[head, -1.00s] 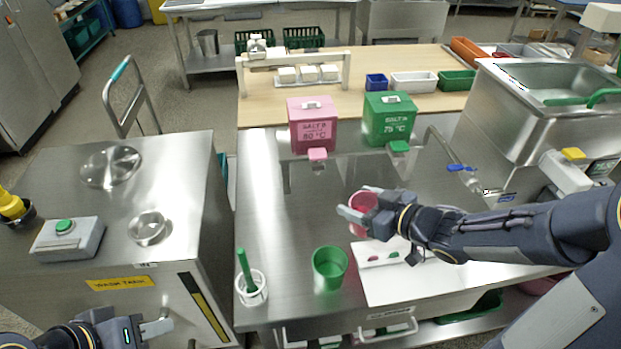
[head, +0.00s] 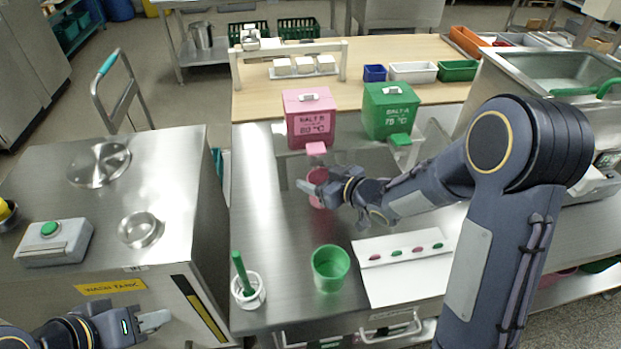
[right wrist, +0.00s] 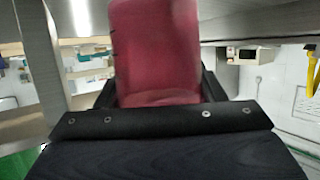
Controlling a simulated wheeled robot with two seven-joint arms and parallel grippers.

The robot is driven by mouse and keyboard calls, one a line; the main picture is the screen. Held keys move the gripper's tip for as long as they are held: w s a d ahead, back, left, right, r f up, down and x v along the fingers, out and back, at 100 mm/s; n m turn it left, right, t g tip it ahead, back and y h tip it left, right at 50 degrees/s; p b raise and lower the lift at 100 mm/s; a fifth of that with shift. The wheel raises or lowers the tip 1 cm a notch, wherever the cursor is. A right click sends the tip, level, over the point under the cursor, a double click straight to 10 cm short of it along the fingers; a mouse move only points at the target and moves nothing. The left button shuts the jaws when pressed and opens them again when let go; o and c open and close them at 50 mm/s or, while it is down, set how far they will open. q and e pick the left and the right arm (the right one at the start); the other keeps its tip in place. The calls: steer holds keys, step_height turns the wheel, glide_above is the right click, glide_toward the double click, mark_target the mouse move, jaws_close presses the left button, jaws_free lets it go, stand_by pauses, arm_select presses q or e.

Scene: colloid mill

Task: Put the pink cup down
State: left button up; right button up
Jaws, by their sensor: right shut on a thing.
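The pink cup (head: 317,201) is in my right gripper (head: 310,187), in front of the pink dispenser's tap in the head view. The fingers cover part of the cup. In the right wrist view the pink cup (right wrist: 155,55) fills the space between the jaws. I cannot tell whether its base touches the table. My left gripper (head: 152,322) is low at the left, in front of the wash tank and empty; its finger gap is unclear.
The pink dispenser (head: 309,117) and green dispenser (head: 388,110) stand behind. A green cup (head: 330,268), a white holder with a green stick (head: 248,291) and a white board with colored pieces (head: 405,272) are nearer. Bare steel table (head: 262,190) lies left of the cup.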

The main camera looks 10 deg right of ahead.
mark_target(313, 181)
steer(key=shift+w+a+f, duration=0.75)
steer(key=shift+w+f, duration=0.3)
steer(key=shift+f, duration=0.1)
steer(key=shift+f+b, duration=0.1)
steer(key=shift+b, duration=0.2)
steer(key=o, duration=1.1)
